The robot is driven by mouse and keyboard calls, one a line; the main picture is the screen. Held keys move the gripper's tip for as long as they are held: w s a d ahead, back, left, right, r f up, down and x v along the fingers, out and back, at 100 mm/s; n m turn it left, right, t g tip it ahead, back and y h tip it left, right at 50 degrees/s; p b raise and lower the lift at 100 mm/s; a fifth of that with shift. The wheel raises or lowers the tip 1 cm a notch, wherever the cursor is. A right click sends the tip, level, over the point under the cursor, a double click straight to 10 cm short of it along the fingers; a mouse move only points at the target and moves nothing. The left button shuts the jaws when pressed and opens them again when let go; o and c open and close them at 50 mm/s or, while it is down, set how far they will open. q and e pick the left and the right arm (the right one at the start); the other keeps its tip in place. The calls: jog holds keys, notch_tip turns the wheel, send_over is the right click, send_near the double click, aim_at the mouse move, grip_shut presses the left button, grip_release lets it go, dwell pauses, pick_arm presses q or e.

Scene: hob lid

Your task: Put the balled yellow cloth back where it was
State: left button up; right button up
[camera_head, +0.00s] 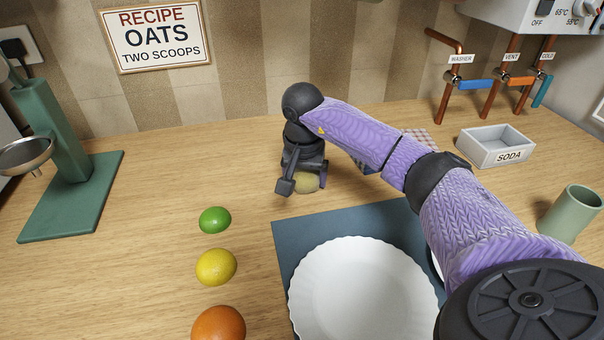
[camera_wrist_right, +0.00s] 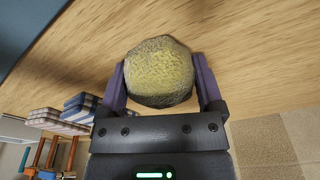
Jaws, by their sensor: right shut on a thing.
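The balled yellow cloth (camera_head: 306,183) is a dull yellow, rounded lump at the wooden counter, behind the blue-grey mat. My right gripper (camera_head: 304,180) points down and is shut on it. In the right wrist view the cloth (camera_wrist_right: 160,72) sits between the two fingers of the gripper (camera_wrist_right: 161,85), with one finger against each side. Whether the cloth touches the counter is hard to tell. My left gripper is in neither view.
A lime (camera_head: 215,220), a lemon (camera_head: 216,267) and an orange (camera_head: 219,325) line up left of the mat (camera_head: 290,236). A white plate (camera_head: 362,290) lies on the mat. Folded checked cloths (camera_wrist_right: 62,116), a soda tray (camera_head: 495,146) and a green cup (camera_head: 572,213) are to the right.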

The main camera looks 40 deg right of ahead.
aim_at(303, 175)
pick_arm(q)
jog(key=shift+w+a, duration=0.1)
pick_arm(e)
jog(key=shift+r, duration=0.1)
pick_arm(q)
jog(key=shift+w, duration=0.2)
pick_arm(e)
jog(key=o, duration=0.8)
jog(key=shift+o, duration=0.2)
jog(key=r+p, duration=0.1)
jog(key=r, duration=0.2)
jog(key=a+r+p, duration=0.1)
jog(key=r, duration=0.3)
jog(key=s+r+p, duration=0.1)
jog(key=r+p, duration=0.1)
jog(key=r, duration=0.2)
jog(key=shift+a+r, duration=0.1)
jog(key=shift+a, duration=0.1)
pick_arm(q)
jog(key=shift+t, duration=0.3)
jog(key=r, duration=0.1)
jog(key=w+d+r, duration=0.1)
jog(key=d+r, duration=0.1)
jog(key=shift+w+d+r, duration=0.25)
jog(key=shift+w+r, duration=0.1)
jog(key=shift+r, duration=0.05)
pick_arm(e)
jog(key=shift+r, duration=0.35)
